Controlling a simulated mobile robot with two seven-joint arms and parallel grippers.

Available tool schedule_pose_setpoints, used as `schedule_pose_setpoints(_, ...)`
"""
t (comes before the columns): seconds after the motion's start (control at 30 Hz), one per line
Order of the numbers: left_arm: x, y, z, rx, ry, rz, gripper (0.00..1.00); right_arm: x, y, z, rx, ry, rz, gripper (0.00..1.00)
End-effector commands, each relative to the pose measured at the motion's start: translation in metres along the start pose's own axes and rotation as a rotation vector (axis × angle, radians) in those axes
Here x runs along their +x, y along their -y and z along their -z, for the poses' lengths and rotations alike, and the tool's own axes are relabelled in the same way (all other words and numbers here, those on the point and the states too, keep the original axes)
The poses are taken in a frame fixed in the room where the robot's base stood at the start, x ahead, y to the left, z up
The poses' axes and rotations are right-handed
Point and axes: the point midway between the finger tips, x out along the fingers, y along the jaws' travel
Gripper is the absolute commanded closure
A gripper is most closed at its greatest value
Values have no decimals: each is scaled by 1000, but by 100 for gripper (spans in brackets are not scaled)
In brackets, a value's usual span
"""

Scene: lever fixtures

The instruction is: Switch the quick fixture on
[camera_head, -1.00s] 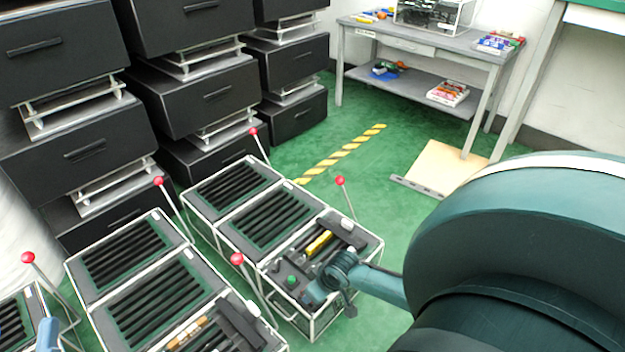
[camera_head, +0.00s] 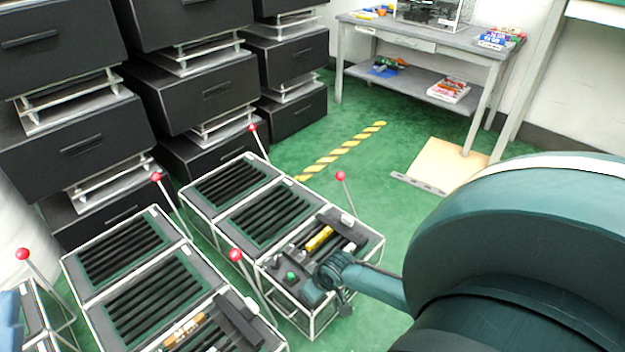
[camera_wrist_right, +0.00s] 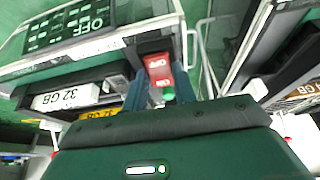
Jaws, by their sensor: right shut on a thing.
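The fixture (camera_head: 222,217) is a grey framed box with black slotted panels. Its front end holds a yellow part, dark parts and a small green knob (camera_head: 291,276). My right gripper (camera_head: 314,292) is at this front end, beside the green knob. In the right wrist view a red switch (camera_wrist_right: 158,70) marked OFF, with a green ON part (camera_wrist_right: 167,93), sits between the blue fingers of my right gripper (camera_wrist_right: 160,88), which is shut on it. A blue-grey piece of my left arm shows at the lower left edge; its fingers cannot be made out.
Red-balled levers, such as one lever (camera_head: 235,255), stand beside the boxes. A second slotted box (camera_head: 130,255) stands to the left. Black drawers (camera_head: 62,140) line the left. A grey table (camera_head: 430,50) stands at the back.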

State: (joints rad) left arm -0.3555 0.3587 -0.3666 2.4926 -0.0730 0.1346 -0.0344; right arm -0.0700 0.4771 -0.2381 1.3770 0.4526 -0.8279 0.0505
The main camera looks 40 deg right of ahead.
Motion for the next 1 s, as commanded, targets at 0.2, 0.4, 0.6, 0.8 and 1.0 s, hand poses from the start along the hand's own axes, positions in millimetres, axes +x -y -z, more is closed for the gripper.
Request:
schedule_pose_setpoints(0.2, 0, 0, 0, -1, 1, 0, 61, 0, 0, 0, 0, 1, 1, 96)
schedule_pose_setpoints(0.4, -4, -3, -7, -58, 95, 11, 61, -4, 0, 6, 3, 65, 0, 96)
schedule_pose_setpoints(0.6, -21, -15, -25, -165, 260, 29, 61, -1, 0, 11, 4, 244, 0, 96)
schedule_pose_setpoints(0.8, -26, -18, -31, -180, 285, 31, 61, 5, 0, 13, 2, 412, 1, 96)
schedule_pose_setpoints(1.0, -22, -16, -29, -164, 260, 28, 61, 5, 0, 13, 1, 494, 1, 96)
